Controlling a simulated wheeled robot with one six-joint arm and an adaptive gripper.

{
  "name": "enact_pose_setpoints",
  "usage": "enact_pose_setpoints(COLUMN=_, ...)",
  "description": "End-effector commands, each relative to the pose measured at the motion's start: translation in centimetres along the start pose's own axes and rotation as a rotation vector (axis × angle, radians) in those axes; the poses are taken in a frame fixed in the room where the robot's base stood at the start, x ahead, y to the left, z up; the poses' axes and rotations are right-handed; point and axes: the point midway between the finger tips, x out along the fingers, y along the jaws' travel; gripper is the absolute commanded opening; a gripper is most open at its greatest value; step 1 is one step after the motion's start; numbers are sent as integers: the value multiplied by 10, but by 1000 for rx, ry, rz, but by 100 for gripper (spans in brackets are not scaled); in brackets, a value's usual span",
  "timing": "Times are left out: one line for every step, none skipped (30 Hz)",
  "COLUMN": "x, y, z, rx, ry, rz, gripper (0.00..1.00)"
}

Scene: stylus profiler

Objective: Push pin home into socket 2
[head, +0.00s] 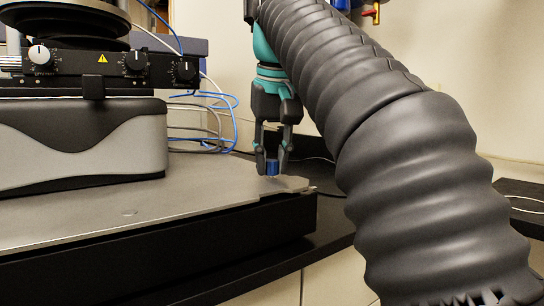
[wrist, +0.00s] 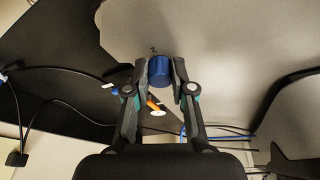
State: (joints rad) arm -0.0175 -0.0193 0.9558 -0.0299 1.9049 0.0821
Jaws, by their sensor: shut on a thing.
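My gripper (head: 272,165) points down over the right end of the grey metal plate (head: 130,215). It is shut on a blue cylindrical pin (head: 272,167). In the wrist view the pin (wrist: 160,70) sits between both fingertips, and my gripper (wrist: 161,78) covers its sides. A small mark like a "2" (wrist: 153,49) shows on the plate just beyond the pin. The socket itself is hidden beneath the pin. I cannot tell how deep the pin sits or whether it touches the plate.
The profiler instrument (head: 80,140), with black knobs and a grey body, stands on the plate at left. Blue and grey cables (head: 215,115) run behind it. The plate lies on a black base (head: 220,245) with an edge at right. The plate's front area is clear.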

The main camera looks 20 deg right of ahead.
Motion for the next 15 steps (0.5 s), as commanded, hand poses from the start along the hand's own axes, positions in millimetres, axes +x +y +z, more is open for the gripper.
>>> enact_pose_setpoints(x=2, y=0, z=1, rx=0, ry=0, rz=0, gripper=0)
enact_pose_setpoints(x=3, y=0, z=1, rx=0, ry=0, rz=0, gripper=0)
enact_pose_setpoints(x=4, y=0, z=1, rx=0, ry=-1, rz=0, gripper=0)
enact_pose_setpoints(x=5, y=0, z=2, rx=0, ry=-1, rz=0, gripper=0)
enact_pose_setpoints(x=5, y=0, z=2, rx=0, ry=-1, rz=0, gripper=0)
enact_pose_setpoints(x=6, y=0, z=2, rx=0, ry=-1, rz=0, gripper=0)
enact_pose_setpoints(x=6, y=0, z=2, rx=0, ry=-1, rz=0, gripper=0)
enact_pose_setpoints(x=6, y=0, z=2, rx=0, ry=-1, rz=0, gripper=0)
enact_pose_setpoints(x=7, y=0, z=2, rx=0, ry=-1, rz=0, gripper=0)
enact_pose_setpoints(x=6, y=0, z=2, rx=0, ry=-1, rz=0, gripper=0)
enact_pose_setpoints(x=6, y=0, z=2, rx=0, ry=-1, rz=0, gripper=0)
enact_pose_setpoints(x=6, y=0, z=2, rx=0, ry=-1, rz=0, gripper=0)
enact_pose_setpoints(x=6, y=0, z=2, rx=0, ry=-2, rz=0, gripper=0)
enact_pose_setpoints(x=6, y=0, z=2, rx=0, ry=-2, rz=0, gripper=0)
enact_pose_setpoints(x=7, y=0, z=2, rx=0, ry=-2, rz=0, gripper=0)
